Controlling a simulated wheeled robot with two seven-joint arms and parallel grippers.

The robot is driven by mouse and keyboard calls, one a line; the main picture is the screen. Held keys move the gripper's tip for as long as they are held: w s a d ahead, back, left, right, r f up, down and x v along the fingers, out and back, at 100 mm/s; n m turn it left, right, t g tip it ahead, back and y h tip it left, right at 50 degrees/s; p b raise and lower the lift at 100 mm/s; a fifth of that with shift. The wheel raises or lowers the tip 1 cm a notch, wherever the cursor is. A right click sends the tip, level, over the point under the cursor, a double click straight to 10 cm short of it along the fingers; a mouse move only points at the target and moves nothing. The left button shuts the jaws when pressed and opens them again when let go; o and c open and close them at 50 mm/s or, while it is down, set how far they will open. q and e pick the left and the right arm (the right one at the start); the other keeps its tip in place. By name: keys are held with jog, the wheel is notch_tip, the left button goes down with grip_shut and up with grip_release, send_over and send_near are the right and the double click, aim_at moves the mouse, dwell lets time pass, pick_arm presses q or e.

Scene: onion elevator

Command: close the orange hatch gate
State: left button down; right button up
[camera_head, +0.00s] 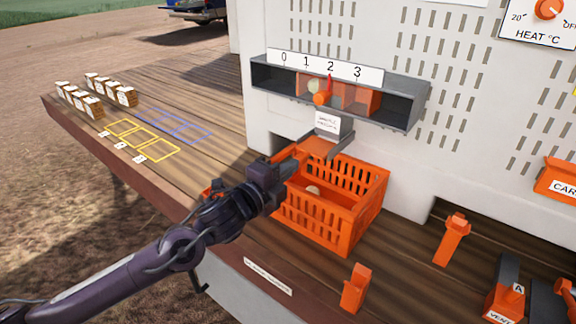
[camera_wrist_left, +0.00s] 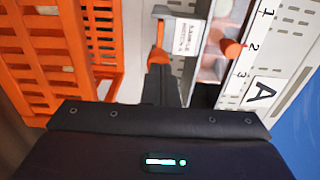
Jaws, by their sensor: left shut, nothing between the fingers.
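An orange plate (camera_head: 316,147), which looks like the hatch gate, sits under a small white label (camera_head: 327,123) at the machine's wall, above the orange crate (camera_head: 372,207). In the left wrist view an orange part (camera_wrist_left: 157,56) shows beside the label (camera_wrist_left: 188,37). My left gripper (camera_head: 288,158) is shut and empty, with its tip close to the left edge of the orange plate. I cannot tell whether they touch. In the left wrist view the dark fingers (camera_wrist_left: 166,92) point at the orange part and hide some of it. My right gripper is not in view.
A grey slot box with a 0 to 3 scale (camera_head: 325,67) is above the plate; its orange pointer (camera_head: 322,98) stands near 2. A pale round object (camera_head: 312,190) lies in the crate. Orange levers (camera_head: 452,240) (camera_head: 356,288) stand on the deck. Small blocks (camera_head: 95,90) stand far left.

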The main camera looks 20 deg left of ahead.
aim_at(307, 152)
pick_arm(q)
jog(key=b+x, duration=0.2)
jog(key=x, duration=0.5)
jog(key=shift+w+f+b, duration=0.15)
jog(key=shift+w+b, duration=0.15)
jog(key=shift+b, duration=0.1)
jog(key=shift+r, duration=0.3)
jog(key=shift+f, duration=0.1)
